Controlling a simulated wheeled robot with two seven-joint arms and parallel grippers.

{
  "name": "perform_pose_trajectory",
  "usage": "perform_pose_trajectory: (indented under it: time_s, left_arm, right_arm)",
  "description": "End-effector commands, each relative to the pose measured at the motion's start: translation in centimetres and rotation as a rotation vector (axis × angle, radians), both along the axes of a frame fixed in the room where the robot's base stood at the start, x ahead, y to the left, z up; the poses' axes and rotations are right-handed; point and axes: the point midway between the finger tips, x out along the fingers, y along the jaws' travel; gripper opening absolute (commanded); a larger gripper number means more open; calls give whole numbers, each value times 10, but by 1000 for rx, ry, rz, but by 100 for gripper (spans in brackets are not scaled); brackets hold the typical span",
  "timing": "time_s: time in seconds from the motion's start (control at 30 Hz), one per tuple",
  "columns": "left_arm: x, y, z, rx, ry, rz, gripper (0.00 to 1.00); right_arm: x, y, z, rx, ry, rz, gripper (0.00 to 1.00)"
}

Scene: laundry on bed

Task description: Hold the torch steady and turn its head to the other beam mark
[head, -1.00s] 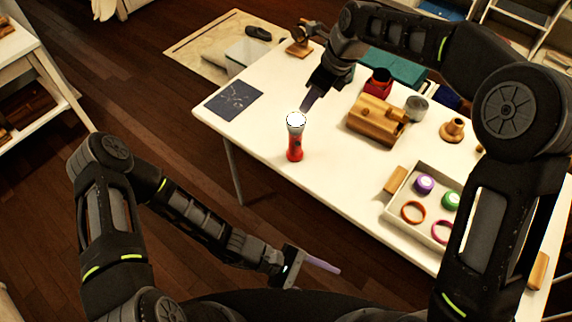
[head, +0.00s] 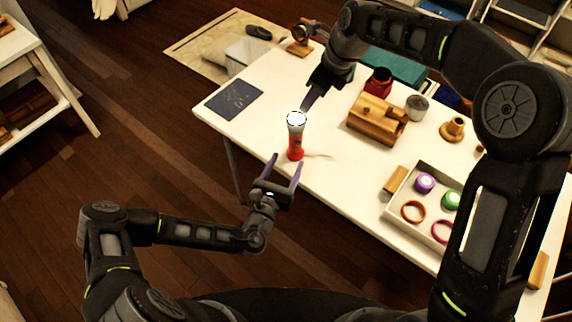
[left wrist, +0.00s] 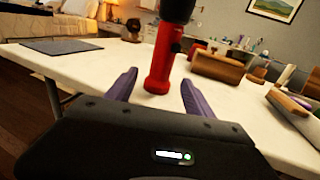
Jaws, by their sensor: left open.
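The torch (head: 295,142) stands upright on the white table (head: 345,202) near its front edge, with a red body and a pale, lit head on top. In the left wrist view its red body (left wrist: 160,65) rises ahead of the fingers, and its head is dark and cut off at the top. My left gripper (head: 284,158) is open at the table's front edge, its two purple fingers pointing at the torch without touching it. My right gripper (head: 306,106) is behind the torch head, pointing down; its finger opening is unclear. The beam marks are too small to read.
A dark blue sheet (head: 234,99) lies left of the torch. A wooden block (head: 374,122), a red pot (head: 378,82) and a grey tin (head: 416,107) stand to the right. A tray (head: 395,207) holds coloured rings and lids.

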Motion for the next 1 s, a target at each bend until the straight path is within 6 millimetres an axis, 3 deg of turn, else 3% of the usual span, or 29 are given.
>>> perform_pose_trajectory:
  time_s: [0.33,0.73,1.0]
  left_arm:
    - [9,-5,0,0,-2,-6,61]
    - [61,-22,0,0,-2,-5,61]
    - [74,-27,1,1,-1,-5,61]
  right_arm:
    - [0,0,0,0,0,0,36]
    - [0,0,0,0,0,0,36]
    - [0,0,0,0,0,0,36]
